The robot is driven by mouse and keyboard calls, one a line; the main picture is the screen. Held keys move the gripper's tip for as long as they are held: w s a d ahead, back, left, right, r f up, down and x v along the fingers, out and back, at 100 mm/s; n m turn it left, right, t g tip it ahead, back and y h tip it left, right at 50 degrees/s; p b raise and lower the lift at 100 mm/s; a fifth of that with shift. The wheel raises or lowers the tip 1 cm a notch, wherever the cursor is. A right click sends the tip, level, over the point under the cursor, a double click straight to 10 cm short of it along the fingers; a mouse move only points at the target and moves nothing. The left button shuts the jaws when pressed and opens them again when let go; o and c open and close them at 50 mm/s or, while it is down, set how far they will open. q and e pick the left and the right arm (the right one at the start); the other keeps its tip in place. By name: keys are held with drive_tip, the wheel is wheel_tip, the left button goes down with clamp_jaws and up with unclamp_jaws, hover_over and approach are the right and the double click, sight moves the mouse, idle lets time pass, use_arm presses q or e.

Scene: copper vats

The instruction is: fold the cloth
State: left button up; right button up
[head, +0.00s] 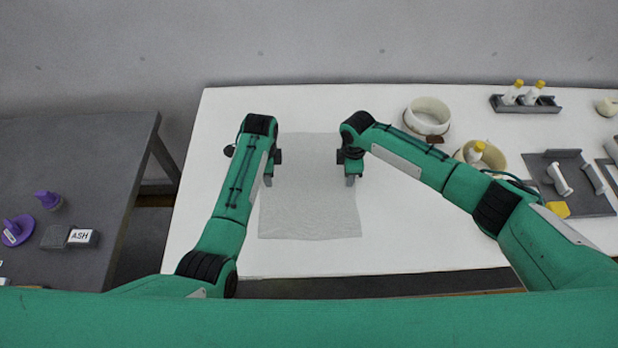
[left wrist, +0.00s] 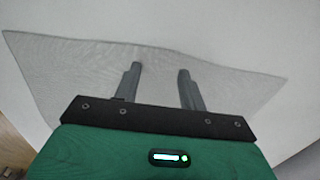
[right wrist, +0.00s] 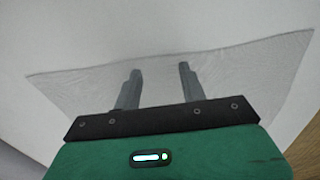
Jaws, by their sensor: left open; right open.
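The cloth (head: 310,205) is a thin light-grey rectangle lying spread out flat on the white table, with parts of its side edges hidden by my arms. My left gripper (head: 268,180) is over the cloth's left edge, and my right gripper (head: 350,181) is over its right edge. In the left wrist view the two fingers (left wrist: 158,80) are apart with only cloth (left wrist: 75,65) showing between and around them. In the right wrist view the fingers (right wrist: 160,80) are also apart and empty above the cloth (right wrist: 235,75). I cannot tell whether the fingertips touch it.
The white table (head: 420,250) is clear around the cloth. To the right stand a round white bowl (head: 431,112), a second bowl (head: 496,158), a rack (head: 550,106) with yellow-capped bottles and a dark tray (head: 590,203). A separate dark table (head: 85,150) with purple items is at left.

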use_arm(q)
drive_tip(key=shift+f, duration=0.2)
use_arm(e)
drive_tip(key=shift+f, duration=0.25)
use_arm(q)
drive_tip(key=shift+c, duration=0.6)
use_arm(e)
drive_tip(key=shift+r, duration=0.1)
drive_tip(key=shift+c, duration=0.6)
use_arm(q)
clamp_jaws()
use_arm(e)
clamp_jaws()
use_arm(q)
drive_tip(key=shift+r, duration=0.25)
use_arm(e)
drive_tip(key=shift+r, duration=0.15)
